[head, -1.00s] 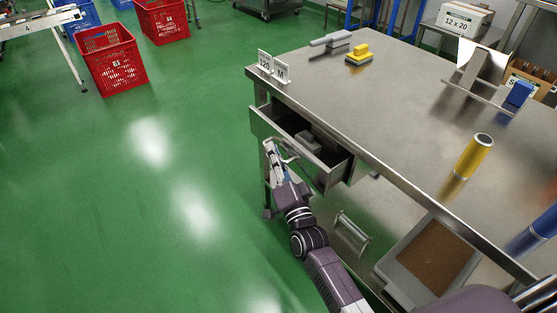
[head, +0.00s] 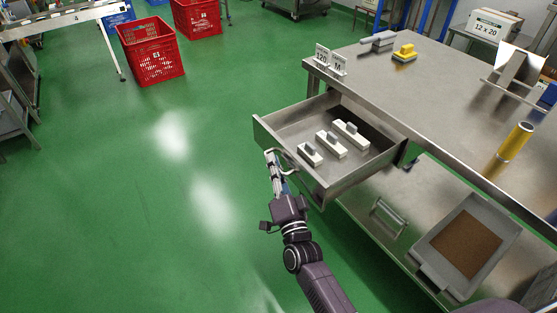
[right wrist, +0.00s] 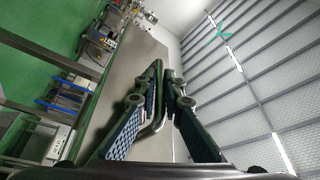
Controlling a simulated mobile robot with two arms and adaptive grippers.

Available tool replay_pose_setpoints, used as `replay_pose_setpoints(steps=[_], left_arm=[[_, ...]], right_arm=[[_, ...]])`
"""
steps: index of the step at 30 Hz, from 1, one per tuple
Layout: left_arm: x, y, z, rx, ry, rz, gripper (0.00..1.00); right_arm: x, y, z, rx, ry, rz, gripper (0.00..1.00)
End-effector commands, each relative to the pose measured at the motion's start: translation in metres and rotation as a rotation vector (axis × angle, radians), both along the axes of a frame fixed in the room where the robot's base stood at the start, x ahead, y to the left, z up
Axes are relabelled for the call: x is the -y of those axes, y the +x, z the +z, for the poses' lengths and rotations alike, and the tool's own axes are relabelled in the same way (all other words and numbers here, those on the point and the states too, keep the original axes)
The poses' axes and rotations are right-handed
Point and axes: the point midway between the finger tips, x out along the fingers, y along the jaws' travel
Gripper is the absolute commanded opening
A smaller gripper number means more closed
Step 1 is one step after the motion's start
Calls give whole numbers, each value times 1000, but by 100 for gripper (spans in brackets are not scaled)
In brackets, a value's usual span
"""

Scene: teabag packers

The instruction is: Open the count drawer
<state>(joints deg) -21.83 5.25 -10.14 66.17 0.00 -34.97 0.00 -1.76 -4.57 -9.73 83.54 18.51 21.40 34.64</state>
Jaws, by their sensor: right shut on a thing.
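The count drawer (head: 262,135) is a metal drawer under the near left end of the steel table (head: 400,85). It stands pulled well out over the floor. Inside lie three pale blocks with grey grips (head: 331,145). My right gripper (head: 275,162) is at the drawer's front, shut on its bar handle (head: 291,165). In the right wrist view the two fingers (right wrist: 166,88) close together with the bent metal handle (right wrist: 158,112) between them. My left gripper is not in view.
Signs reading 120 and M (head: 330,62) stand at the table corner. A yellow-handled tool (head: 404,53) and a yellow cylinder (head: 515,142) are on top. A grey tray (head: 436,270) sits on the lower shelf. Green floor left of the drawer is clear, with red crates (head: 150,52) farther back.

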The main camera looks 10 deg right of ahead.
Motion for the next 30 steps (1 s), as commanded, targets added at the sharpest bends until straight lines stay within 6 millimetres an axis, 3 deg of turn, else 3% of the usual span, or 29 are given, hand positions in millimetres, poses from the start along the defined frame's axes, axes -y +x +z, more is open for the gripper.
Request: replay_pose_setpoints(steps=[15,16,18,26,30], left_arm=[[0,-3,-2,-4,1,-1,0],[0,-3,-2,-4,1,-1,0],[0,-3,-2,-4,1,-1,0],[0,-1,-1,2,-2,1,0],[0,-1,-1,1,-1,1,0]], right_arm=[[-3,-2,-2,-3,-1,0,0],[-3,-2,-2,-3,-1,0,11],[-3,-2,-2,-2,-1,0,16],[-3,-2,-1,-1,-1,-1,16],[-3,-12,-3,-1,-1,0,16]])
